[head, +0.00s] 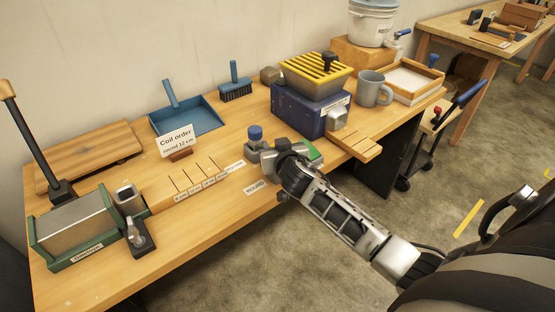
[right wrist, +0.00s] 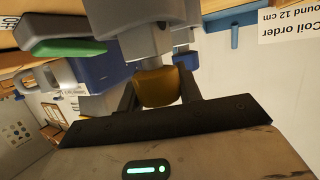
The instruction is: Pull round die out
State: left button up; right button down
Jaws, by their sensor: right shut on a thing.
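My right gripper (right wrist: 159,88) has its two dark fingers on either side of a brass-coloured piece (right wrist: 158,87) and is shut on it. The piece sits against a grey body (right wrist: 145,42) in the right wrist view. I cannot tell whether the piece is the round die itself or a grip on it. In the head view, my right wrist covers the gripper and the piece, in front of a grey block (head: 268,158) at the table's front edge. A card marked "Coil order round 12 cm" (head: 176,139) stands on the table. My left gripper is not in view.
A green pad (head: 312,152) lies just right of my wrist. A blue-topped knob (head: 255,133) stands behind it, and a blue box (head: 297,112) with a yellow slatted top beyond. A green-ended box (head: 88,257) is at left. The floor in front of the table is clear.

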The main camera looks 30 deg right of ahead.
jog(key=shift+r+p, duration=0.6)
jog(key=shift+r, duration=0.1)
dwell(0.3)
jog(key=shift+r+p, duration=1.2)
jog(key=shift+r, duration=3.6)
